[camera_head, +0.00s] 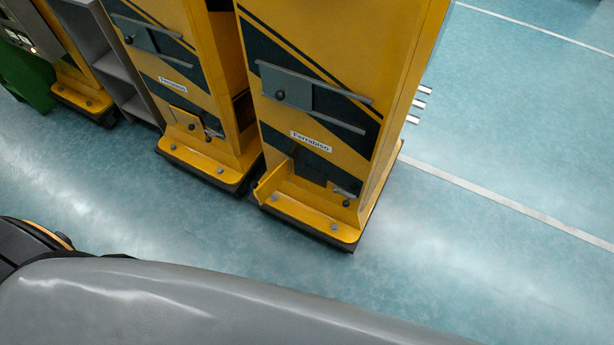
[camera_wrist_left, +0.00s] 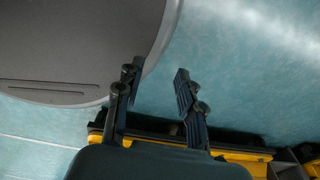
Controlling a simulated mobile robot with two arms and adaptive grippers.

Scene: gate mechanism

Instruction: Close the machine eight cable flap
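The nearest yellow machine (camera_head: 335,60), labelled Ferrabiso, stands upright in the middle of the head view. Low on its front, a small yellow flap (camera_head: 270,182) sticks out at the left side of a dark opening (camera_head: 311,166), so it looks swung open. A small knob (camera_head: 346,203) is at the lower right of that front. No machine number is readable. My left gripper (camera_wrist_left: 157,72) shows only in the left wrist view, fingers apart with nothing between them, over the floor. A yellow and black base edge (camera_wrist_left: 240,155) lies beyond it. My right gripper is not in view.
A second yellow machine (camera_head: 165,65) stands left of the nearest one, with a narrow gap. A grey shelf (camera_head: 108,60) and a green box (camera_head: 25,78) are farther left. The blue floor (camera_head: 500,120) is clear in front and to the right. Thin metal rods (camera_head: 420,104) protrude behind the nearest machine.

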